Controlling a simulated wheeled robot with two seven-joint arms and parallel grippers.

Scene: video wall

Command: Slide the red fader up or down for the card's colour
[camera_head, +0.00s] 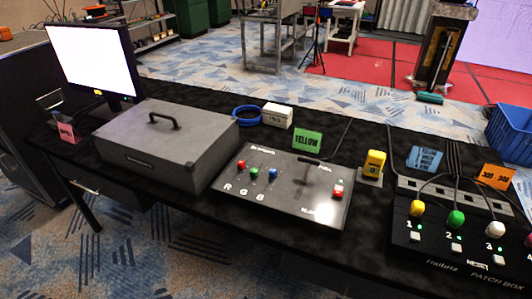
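A dark sloped control panel (285,207) stands on the black-covered table near the middle. On its left side are three small fader knobs: red (241,164), green (254,173) and blue (272,174), above the letters R, G and B. The red knob is the leftmost and sits near the upper part of the panel. A green card (307,141) reading "YELLOW" stands at the panel's back edge. A dark T-shaped lever (308,168) and a red-and-white control (337,189) are on the panel's right. Neither of my grippers is in view.
A grey case (165,145) with a handle stands left of the panel, by a monitor (92,62) with a white screen. A yellow device (374,164) and a patch box (465,250) with coloured plugs stand to the right. A blue cable coil (246,115) and white box (277,116) lie behind.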

